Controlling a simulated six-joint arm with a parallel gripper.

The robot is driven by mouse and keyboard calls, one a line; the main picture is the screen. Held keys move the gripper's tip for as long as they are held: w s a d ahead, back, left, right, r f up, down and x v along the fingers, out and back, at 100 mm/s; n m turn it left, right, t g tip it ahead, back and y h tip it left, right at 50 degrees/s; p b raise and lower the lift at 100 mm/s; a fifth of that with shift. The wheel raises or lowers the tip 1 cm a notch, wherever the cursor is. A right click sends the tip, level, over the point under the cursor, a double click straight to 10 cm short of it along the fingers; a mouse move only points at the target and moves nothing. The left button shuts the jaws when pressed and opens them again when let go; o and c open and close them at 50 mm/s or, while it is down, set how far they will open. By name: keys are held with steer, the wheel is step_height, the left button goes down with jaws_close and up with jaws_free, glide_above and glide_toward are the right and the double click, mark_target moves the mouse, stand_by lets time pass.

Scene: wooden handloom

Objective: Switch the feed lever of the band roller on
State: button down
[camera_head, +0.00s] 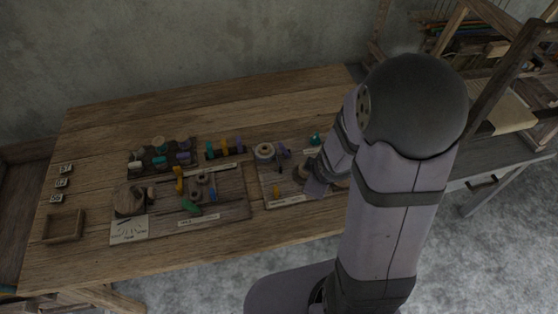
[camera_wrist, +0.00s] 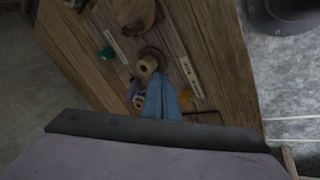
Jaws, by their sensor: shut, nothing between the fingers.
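My gripper (camera_head: 317,187) is low over the right board (camera_head: 272,203) on the table. In the wrist view, its bluish fingers (camera_wrist: 163,100) are together with nothing between them. Their tips are near a wooden spool (camera_wrist: 147,65); contact cannot be told. I cannot tell whether this is the feed lever, or which position the lever is in. The labels are too small to read, and my arm hides part of the band roller's area.
A pale ring-shaped spool (camera_head: 265,151), a purple piece (camera_head: 283,151) and a teal piece (camera_head: 315,139) stand behind. The left board (camera_head: 235,211) carries several small parts. A wooden tray (camera_head: 64,226) lies far left. The loom frame (camera_head: 505,75) rises at right. The front table strip is clear.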

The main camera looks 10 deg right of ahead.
steer(key=w+f+n+t+y+b, duration=0.1)
steer(key=w+f+n, duration=0.1)
steer(key=n, duration=0.1)
steer(key=w+a+f+n+t+b, duration=0.1)
steer(key=f+n+t+b, duration=0.1)
steer(key=n, duration=0.1)
steer(key=w+f+n+t+y+b, duration=0.1)
steer(key=w+f+n+b, duration=0.1)
steer(key=f+n, duration=0.1)
steer(key=shift+w+a+t+y, duration=0.15)
steer(key=shift+w+t+y, duration=0.15)
steer(key=shift+w, duration=0.05)
steer(key=shift+w+a+f+n+t+y+b, duration=0.25)
steer(key=shift+a+n+t+y+b, duration=0.25)
steer(key=shift+n+b, duration=0.4)
steer(key=shift+w+a+f+n+t+y+b, duration=0.1)
steer(key=shift+a+n+t+y+b, duration=0.15)
steer(key=shift+n+t+b, duration=0.4)
steer(key=shift+a+r+n+t+y+b, duration=0.2)
steer(key=shift+n+t+y+b, duration=0.4)
steer(key=shift+n+t, duration=0.45)
steer(key=shift+s+r+n+t+b, duration=0.4)
steer(key=shift+n+t+b, duration=0.1)
steer(key=shift+n, duration=0.1)
steer(key=shift+w+f, duration=0.1)
